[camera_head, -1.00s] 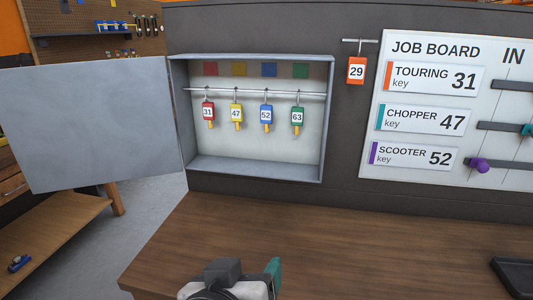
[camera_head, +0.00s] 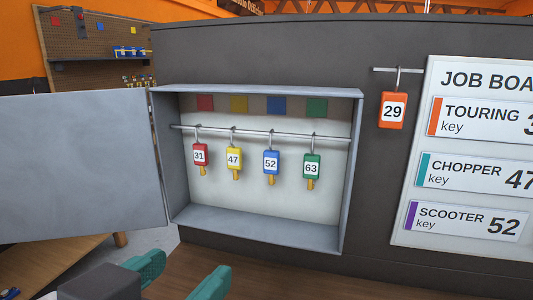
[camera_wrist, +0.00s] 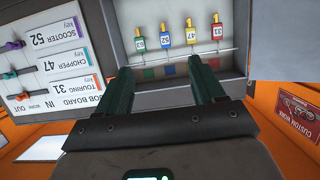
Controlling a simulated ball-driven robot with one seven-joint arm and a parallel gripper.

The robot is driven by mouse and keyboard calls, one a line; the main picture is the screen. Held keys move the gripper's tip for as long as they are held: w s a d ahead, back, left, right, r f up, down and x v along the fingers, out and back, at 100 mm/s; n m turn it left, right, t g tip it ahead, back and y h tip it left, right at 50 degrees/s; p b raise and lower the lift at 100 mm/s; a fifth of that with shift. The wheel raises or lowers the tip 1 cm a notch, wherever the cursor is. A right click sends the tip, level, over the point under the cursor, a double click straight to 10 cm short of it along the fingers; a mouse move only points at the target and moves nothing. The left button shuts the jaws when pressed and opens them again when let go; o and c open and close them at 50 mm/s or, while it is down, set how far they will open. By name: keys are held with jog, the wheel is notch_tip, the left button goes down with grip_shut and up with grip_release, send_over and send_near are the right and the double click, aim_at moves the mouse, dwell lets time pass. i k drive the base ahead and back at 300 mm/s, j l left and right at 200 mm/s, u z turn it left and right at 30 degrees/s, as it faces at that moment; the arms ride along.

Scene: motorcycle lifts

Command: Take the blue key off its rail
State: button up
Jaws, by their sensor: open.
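The blue key (camera_head: 271,162), tagged 52, hangs by a hook from the horizontal rail (camera_head: 255,135) inside the open grey key cabinet (camera_head: 347,185). It hangs between the yellow key 47 (camera_head: 234,159) and the green key 63 (camera_head: 312,167). A red key 31 (camera_head: 200,155) hangs at the left end. In the wrist view, which is upside down, the blue key (camera_wrist: 165,38) shows beyond the fingers, between them. My gripper (camera_head: 180,275) is open and empty, low in front of the cabinet and apart from the keys; its green fingers also show in the wrist view (camera_wrist: 160,75).
The cabinet door (camera_head: 80,165) stands open to the left. An orange tag 29 (camera_head: 393,110) hangs on a separate peg right of the cabinet. The job board (camera_head: 440,235) is farther right. A wooden bench top (camera_head: 270,284) lies below. The space before the keys is clear.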

aim_at(271, 158)
jog(key=i+l, duration=0.2)
jog(key=i, duration=0.2)
jog(key=i+l, duration=0.25)
jog(key=i, duration=0.15)
